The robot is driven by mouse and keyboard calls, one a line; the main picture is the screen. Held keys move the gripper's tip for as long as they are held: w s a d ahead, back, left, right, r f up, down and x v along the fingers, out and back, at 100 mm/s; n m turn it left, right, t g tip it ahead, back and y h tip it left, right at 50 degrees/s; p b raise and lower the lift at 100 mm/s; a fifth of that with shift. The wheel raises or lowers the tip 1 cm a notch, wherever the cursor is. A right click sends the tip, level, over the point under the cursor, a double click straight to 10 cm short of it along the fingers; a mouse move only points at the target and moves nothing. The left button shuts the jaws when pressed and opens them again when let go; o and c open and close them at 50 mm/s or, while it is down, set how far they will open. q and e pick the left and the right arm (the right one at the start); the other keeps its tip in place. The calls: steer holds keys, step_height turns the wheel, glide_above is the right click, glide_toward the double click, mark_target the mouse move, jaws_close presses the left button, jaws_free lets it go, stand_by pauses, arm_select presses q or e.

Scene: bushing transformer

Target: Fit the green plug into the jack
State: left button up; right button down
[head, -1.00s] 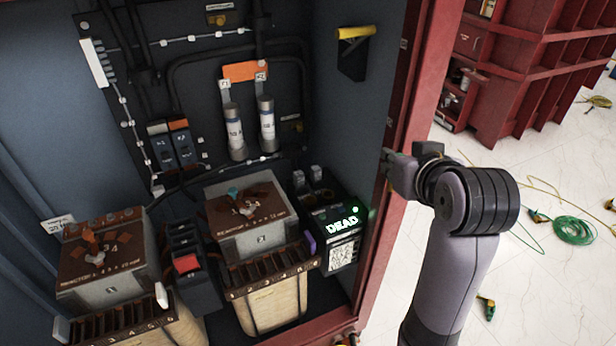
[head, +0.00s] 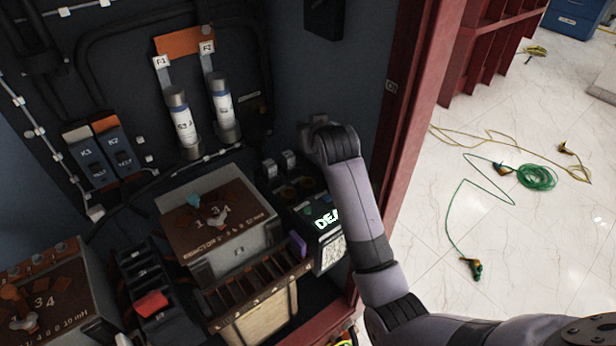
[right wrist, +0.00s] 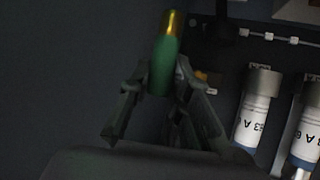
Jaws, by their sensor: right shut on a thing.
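The green plug (right wrist: 162,66), with a gold tip pointing up in the picture, is between the fingers of my right gripper (right wrist: 160,95) in the right wrist view. The gripper is shut on it. In the head view my right arm reaches into the cabinet from the right, its end (head: 318,130) above the box with the lit sign; the fingers and plug cannot be made out there. I cannot tell which fitting is the jack. Dark round openings (head: 288,191) show on top of the lit box (head: 318,222). My left gripper is not in view.
Two white fuses (head: 222,105) stand on the back panel, also close to the right of my gripper in the right wrist view (right wrist: 257,108). A brown-topped reactor (head: 220,215) sits left of the lit box. The red door frame (head: 410,110) bounds the opening. Green cable (head: 537,176) lies on the floor.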

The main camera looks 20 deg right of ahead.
step_height(320, 180, down, 14)
steer(key=shift+w+f, duration=0.1)
stand_by(0.5)
steer(key=shift+f, duration=0.25)
steer(key=c, duration=1.5)
jaws_free()
steer(key=shift+r, duration=0.1)
